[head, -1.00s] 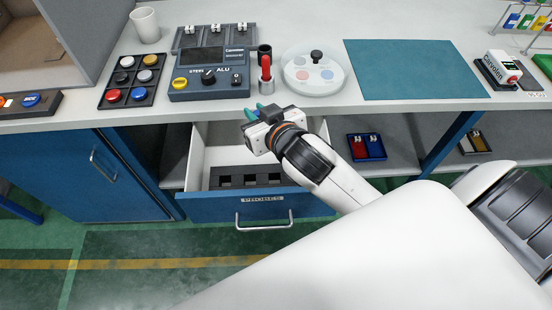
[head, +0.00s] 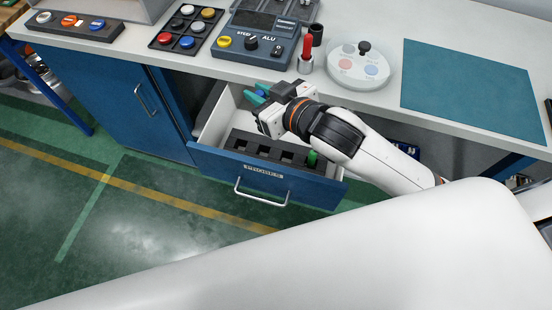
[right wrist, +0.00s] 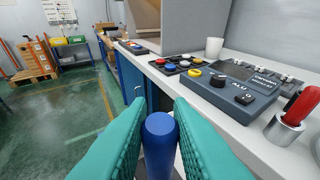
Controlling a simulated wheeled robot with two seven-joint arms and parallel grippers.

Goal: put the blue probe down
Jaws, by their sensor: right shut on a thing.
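The blue probe (right wrist: 160,142) stands between the teal fingers of my right gripper (right wrist: 160,130) in the right wrist view. In the head view my right gripper (head: 257,95) is over the open drawer (head: 225,166), near the back of it, and only a bit of blue shows between its fingertips. The drawer, labelled PROBES, holds a dark rack (head: 263,151) along its front with several square slots. A green probe (head: 313,158) stands in the rightmost slot; the other visible slots look empty. My left gripper is out of view.
Above the drawer, the worktop (head: 215,66) carries a control box (head: 262,50), a button tray (head: 187,27), a red-handled tool in a metal holder (head: 306,62), a round white dish (head: 359,67) and a teal mat (head: 470,85). The worktop edge lies close behind my gripper.

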